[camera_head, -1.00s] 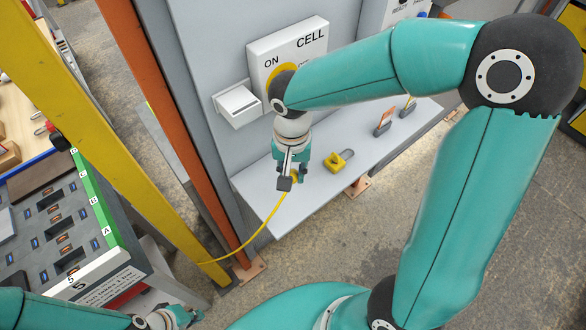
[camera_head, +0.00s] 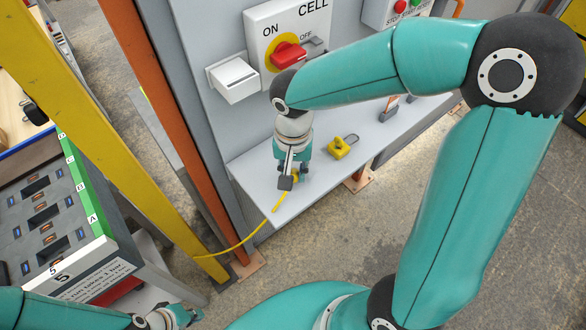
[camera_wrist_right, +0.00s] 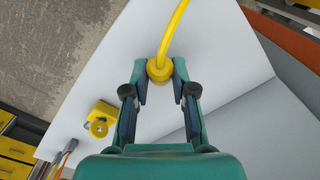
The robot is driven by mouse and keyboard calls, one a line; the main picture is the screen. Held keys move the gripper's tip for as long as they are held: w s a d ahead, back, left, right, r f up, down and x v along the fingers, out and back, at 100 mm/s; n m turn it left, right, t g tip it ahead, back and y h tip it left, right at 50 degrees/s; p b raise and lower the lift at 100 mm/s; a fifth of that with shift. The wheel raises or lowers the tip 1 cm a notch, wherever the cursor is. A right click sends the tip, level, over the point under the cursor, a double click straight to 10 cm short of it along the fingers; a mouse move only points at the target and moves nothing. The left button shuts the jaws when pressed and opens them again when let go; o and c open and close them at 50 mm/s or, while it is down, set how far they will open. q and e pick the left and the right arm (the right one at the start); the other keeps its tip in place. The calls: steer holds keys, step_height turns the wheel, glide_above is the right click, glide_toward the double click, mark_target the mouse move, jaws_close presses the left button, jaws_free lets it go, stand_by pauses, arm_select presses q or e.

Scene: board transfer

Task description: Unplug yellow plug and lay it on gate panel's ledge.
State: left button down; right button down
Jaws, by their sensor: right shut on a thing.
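The yellow plug (camera_wrist_right: 159,69) is between the fingertips of my right gripper (camera_wrist_right: 160,82), which is shut on it. A yellow cable runs from the plug. In the head view the right gripper (camera_head: 292,170) is over the left part of the gate panel's grey ledge (camera_head: 255,178). The ledge also shows in the wrist view (camera_wrist_right: 225,50), beneath the plug; I cannot tell whether the plug touches it. In the head view the plug is mostly hidden by the gripper. My left gripper (camera_head: 185,316) is low at the left, away from the ledge; its fingers are too small to read.
A yellow padlock (camera_head: 341,147) lies on the ledge, right of my right gripper. The red rotary switch (camera_head: 288,54) and a white socket box (camera_head: 233,78) are on the panel above. An orange post (camera_head: 185,140) and a yellow post (camera_head: 120,130) stand left. The yellow cable (camera_head: 237,247) hangs past the ledge.

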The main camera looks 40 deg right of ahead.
mark_target(293, 172)
steer(key=c, duration=0.9)
jaws_free()
steer(key=shift+o, duration=0.2)
step_height(293, 172, up, 12)
steer(key=shift+f, duration=0.1)
